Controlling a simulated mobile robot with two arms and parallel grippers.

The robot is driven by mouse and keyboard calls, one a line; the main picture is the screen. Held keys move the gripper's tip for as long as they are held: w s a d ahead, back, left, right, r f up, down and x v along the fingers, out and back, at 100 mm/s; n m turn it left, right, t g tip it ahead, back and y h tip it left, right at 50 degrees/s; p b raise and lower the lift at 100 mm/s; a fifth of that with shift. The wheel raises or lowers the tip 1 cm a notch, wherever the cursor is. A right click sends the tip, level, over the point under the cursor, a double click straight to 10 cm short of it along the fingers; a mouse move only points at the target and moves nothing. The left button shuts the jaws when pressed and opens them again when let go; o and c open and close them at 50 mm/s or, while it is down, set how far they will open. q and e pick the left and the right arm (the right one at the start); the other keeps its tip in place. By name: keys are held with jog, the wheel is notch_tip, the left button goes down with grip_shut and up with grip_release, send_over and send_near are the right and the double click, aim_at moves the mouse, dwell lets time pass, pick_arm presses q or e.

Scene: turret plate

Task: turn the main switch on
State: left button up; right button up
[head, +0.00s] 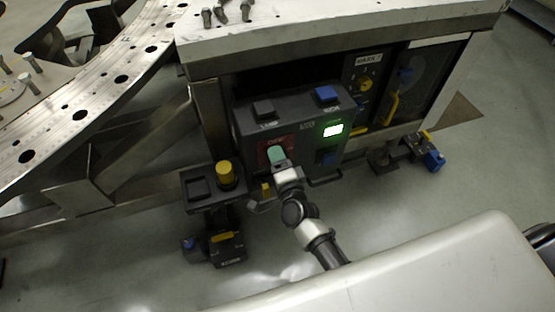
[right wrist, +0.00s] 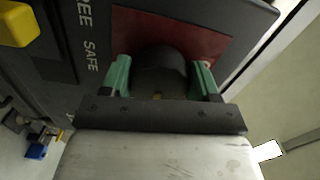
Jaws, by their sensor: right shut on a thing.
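The main switch is a dark round knob (right wrist: 160,62) on a red plate (right wrist: 205,38). In the right wrist view it lies between the two green fingers of my right gripper (right wrist: 162,80), which is shut on it. In the head view my right gripper (head: 277,156) reaches the red plate (head: 263,150) on the front of the dark control box (head: 298,128) and hides the knob. I cannot tell the knob's turned position. My left gripper is not in view.
The box carries a lit green-white panel (head: 333,130), a blue button (head: 326,93) and a black button (head: 263,107). A yellow knob (head: 225,173) stands on a dark bracket at the left. A white-topped bench (head: 330,28) overhangs the box. Open floor lies in front.

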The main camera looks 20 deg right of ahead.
dwell(0.3)
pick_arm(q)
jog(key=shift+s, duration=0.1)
pick_arm(e)
jog(key=o, duration=0.9)
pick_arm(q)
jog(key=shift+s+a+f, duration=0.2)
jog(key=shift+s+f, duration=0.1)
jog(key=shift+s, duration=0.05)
pick_arm(e)
jog(key=s, duration=1.1)
jog(key=shift+d, duration=0.2)
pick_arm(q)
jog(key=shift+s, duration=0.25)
pick_arm(e)
jog(key=shift+w, duration=0.1)
